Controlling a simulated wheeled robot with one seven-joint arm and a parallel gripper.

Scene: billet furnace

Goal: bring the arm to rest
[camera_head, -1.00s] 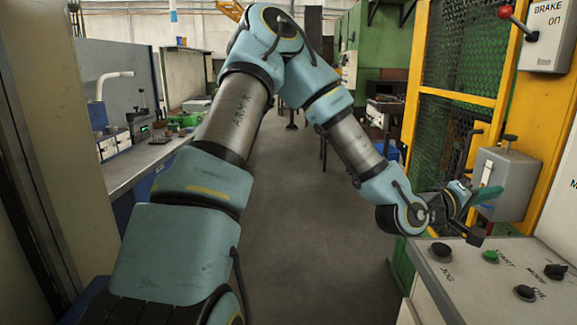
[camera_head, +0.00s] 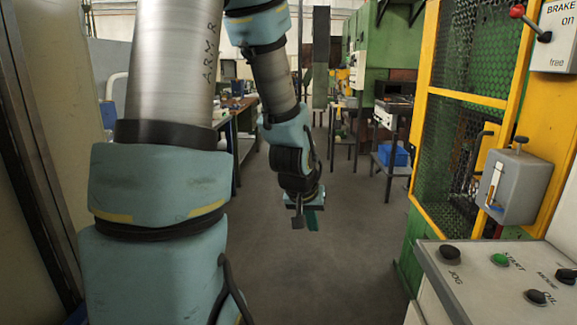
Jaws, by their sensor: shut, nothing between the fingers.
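My arm rises from the lower left, bends above the top of the view, and its forearm hangs down near the middle. My gripper (camera_head: 305,222) points down at the arm's end, over the open floor of the aisle. It is shut and holds nothing. It touches nothing that I can see. The elbow is out of view above.
A control panel (camera_head: 435,262) with knobs and a green start button stands at the lower right. A yellow-framed mesh guard (camera_head: 463,95) and a grey box (camera_head: 515,185) are on the right. Benches (camera_head: 228,125) line the left. The floor (camera_head: 345,240) between is clear.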

